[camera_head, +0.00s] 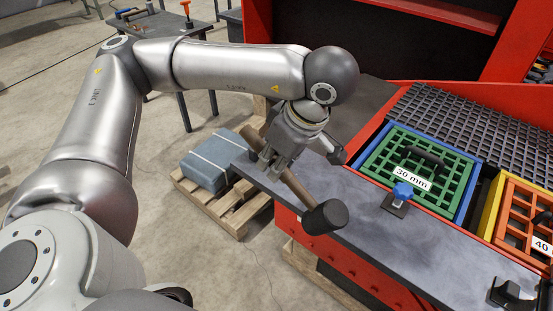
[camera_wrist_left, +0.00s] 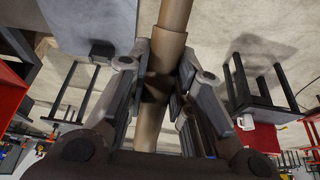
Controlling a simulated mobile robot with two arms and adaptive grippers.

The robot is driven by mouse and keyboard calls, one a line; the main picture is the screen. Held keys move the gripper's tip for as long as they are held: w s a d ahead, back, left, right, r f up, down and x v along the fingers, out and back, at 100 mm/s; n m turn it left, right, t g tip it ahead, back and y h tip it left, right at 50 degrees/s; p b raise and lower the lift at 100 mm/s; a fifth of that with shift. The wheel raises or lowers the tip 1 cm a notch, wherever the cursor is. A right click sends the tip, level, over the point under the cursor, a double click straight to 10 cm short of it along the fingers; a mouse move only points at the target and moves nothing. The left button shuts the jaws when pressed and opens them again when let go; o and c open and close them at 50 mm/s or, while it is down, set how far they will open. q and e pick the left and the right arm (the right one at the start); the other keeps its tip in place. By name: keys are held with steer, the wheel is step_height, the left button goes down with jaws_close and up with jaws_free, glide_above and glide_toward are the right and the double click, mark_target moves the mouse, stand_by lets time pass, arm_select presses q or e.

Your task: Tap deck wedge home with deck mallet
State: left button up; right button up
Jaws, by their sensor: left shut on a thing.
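My left gripper (camera_head: 271,163) is shut on the wooden handle of the deck mallet (camera_head: 325,216). The mallet slants down to the right, with its dark cylindrical head above the grey deck top (camera_head: 360,192) near its front edge. Whether the head touches the deck is hard to tell. In the left wrist view the handle (camera_wrist_left: 173,18) runs between the two fingers (camera_wrist_left: 165,78), and the mallet head is out of frame. I cannot make out the deck wedge with certainty in either view. My right gripper does not show.
An orange grid panel (camera_head: 520,221) lies farther right. A black fixture (camera_head: 511,295) sits at lower right. A pallet (camera_head: 222,203) with a grey-blue bundle stands on the floor.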

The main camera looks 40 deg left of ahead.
arm_select(q)
steer(key=o, duration=0.3)
jaws_close()
steer(key=shift+r, duration=0.1)
steer(key=shift+s+d+r+p, duration=0.35)
steer(key=shift+s+r+p, duration=0.2)
steer(key=shift+r+p, duration=0.15)
steer(key=s+d+r+p, duration=0.7)
steer(key=s+r+p, duration=0.1)
steer(key=s+r, duration=0.2)
steer(key=shift+s+d+r+p, duration=0.15)
steer(key=shift+s+r+p, duration=0.15)
steer(key=shift+s, duration=0.55)
steer(key=shift+f, duration=0.1)
stand_by(0.3)
